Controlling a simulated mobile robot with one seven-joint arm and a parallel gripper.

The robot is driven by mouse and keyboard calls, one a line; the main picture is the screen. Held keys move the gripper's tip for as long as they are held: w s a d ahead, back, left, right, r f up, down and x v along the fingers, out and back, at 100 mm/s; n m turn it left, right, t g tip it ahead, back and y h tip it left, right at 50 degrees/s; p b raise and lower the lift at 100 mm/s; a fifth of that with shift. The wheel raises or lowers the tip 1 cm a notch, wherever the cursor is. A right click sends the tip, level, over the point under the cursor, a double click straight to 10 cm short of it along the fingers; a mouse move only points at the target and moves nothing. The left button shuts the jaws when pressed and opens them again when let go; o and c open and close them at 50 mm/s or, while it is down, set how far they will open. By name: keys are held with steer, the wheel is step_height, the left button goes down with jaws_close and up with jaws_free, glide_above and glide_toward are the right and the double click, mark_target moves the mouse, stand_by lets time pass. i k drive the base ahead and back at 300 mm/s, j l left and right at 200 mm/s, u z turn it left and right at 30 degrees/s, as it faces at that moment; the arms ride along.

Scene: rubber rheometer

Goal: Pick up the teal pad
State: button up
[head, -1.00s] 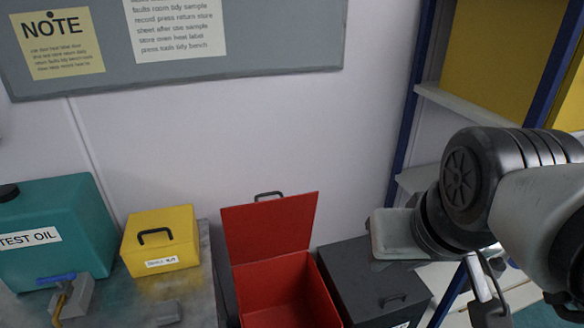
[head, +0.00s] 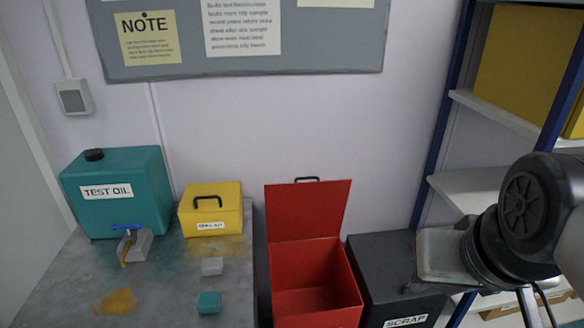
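The teal pad (head: 208,302) is a small block lying on the grey bench top (head: 60,290), near its right edge at the bottom of the head view. A small grey block (head: 212,266) lies just behind it. My arm is at the right of the view, with my gripper (head: 432,256) in front of the black scrap box, well to the right of the pad and apart from it. I cannot make out the fingers clearly or whether they are open.
A teal test oil can (head: 115,192) with a blue-handled tap (head: 133,243) and a yellow box (head: 210,212) stand at the back of the bench. An open red bin (head: 318,283) and a black scrap box (head: 384,262) stand right of it. Shelving (head: 480,185) is at the far right.

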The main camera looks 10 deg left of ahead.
mark_target(207, 302)
steer(key=u, duration=1.55)
steer(key=j+z, duration=0.15)
steer(key=z, duration=1.15)
steer(key=j, duration=1.9)
steer(key=i+z, duration=0.05)
